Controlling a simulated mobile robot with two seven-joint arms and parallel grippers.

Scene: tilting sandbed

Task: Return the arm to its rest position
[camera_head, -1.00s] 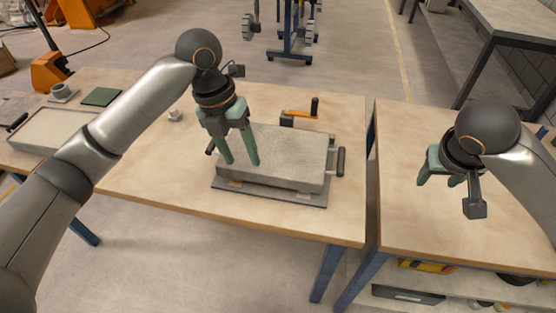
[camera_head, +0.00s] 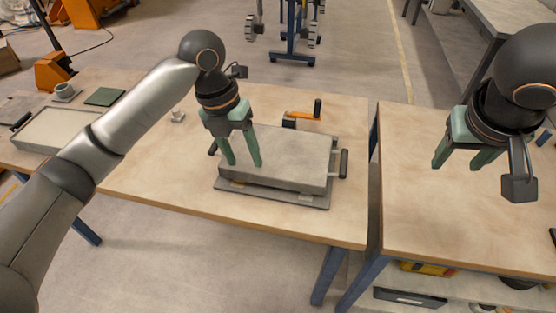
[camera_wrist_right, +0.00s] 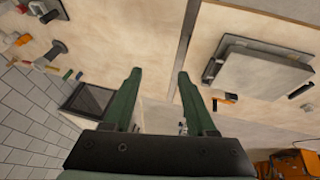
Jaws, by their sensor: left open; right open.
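My left gripper (camera_head: 241,163) is open, with green fingers pointing down over the left part of the grey sandbed (camera_head: 295,160). I cannot tell whether its fingertips touch the bed. My right gripper (camera_head: 459,165) is open and empty, held above the right table in the head view. In the right wrist view its two green fingers (camera_wrist_right: 157,82) are spread apart with nothing between them. The sandbed also shows in that view (camera_wrist_right: 260,75), at the right.
A crank with an orange arm (camera_head: 302,115) stands behind the sandbed. A shallow tray (camera_head: 55,130), a cup (camera_head: 66,92) and a green pad (camera_head: 104,97) are at the left. A narrow gap (camera_head: 373,190) separates the two tables. The right table (camera_head: 420,215) is largely clear.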

